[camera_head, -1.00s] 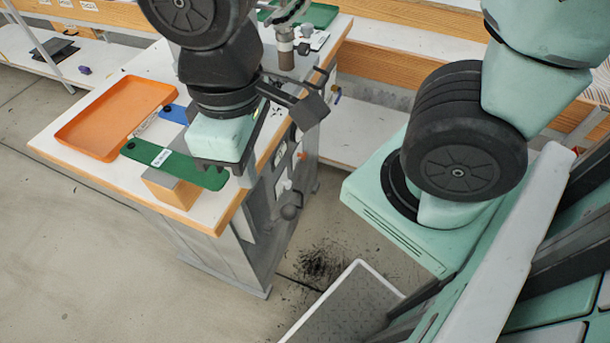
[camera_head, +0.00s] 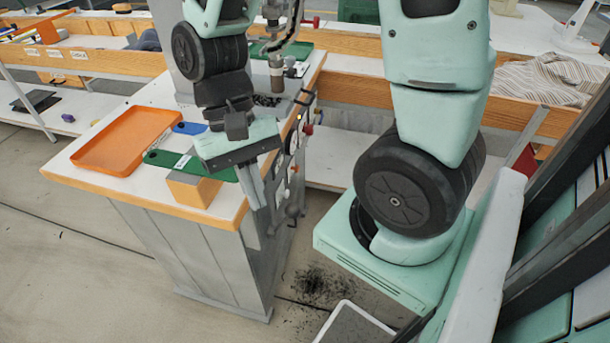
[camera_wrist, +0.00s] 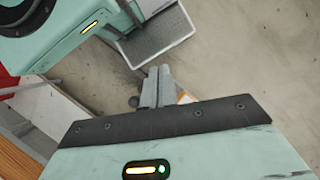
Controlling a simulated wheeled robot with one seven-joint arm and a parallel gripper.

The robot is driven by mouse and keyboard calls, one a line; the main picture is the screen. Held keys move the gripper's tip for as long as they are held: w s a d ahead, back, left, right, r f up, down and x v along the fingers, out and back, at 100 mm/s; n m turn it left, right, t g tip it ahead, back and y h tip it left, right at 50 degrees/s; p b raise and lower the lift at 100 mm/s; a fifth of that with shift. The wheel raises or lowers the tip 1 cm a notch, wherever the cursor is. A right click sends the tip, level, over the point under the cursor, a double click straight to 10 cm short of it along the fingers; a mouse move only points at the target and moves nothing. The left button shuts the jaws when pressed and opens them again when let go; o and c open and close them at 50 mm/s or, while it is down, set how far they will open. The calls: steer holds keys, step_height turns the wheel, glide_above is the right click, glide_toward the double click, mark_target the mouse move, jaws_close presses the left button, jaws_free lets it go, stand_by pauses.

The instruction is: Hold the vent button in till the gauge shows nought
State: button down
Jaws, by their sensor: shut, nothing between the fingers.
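My gripper (camera_head: 258,200) is shut and empty, its fingers pointing down beside the right edge of the bench. The closed fingers also show in the wrist view (camera_wrist: 154,75), over the floor. A control panel (camera_head: 281,185) with knobs and small fittings is on the bench's right side, seen at a steep angle. A round dark-rimmed fitting (camera_head: 292,141) there may be the gauge; its reading cannot be made out. A red knob (camera_head: 308,130) sticks out near the panel's top. I cannot tell which fitting is the vent button. My gripper hides part of the panel's near side.
An orange tray (camera_head: 125,140) and a wooden block (camera_head: 193,190) sit on the bench top (camera_head: 85,157). A press head (camera_head: 276,72) stands towards the back. Open floor (camera_head: 85,250) lies in front, with a dark stain (camera_head: 317,285) right of the bench.

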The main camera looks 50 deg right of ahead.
steer(key=d+f+m+t+y+b, duration=0.2)
steer(key=d+f+m+t+b, duration=0.8)
steer(key=d, duration=0.9)
steer(key=d+f+m+t+y+b, duration=0.3)
steer(key=d+f+m+t+b, duration=0.8)
steer(key=d+f+m, duration=0.6)
step_height(320, 180, down, 2)
steer(key=shift+w+d+f+m+b, duration=0.15)
steer(key=shift+d+m+b, duration=0.15)
steer(key=shift+d+b, duration=0.65)
steer(key=shift+d, duration=0.1)
steer(key=b, duration=0.2)
glide_toward(294, 169)
steer(key=d+x, duration=0.1)
steer(key=x, duration=0.4)
steer(key=shift+w+a+f, duration=0.15)
steer(key=shift+w+a, duration=0.15)
steer(key=shift+w, duration=0.05)
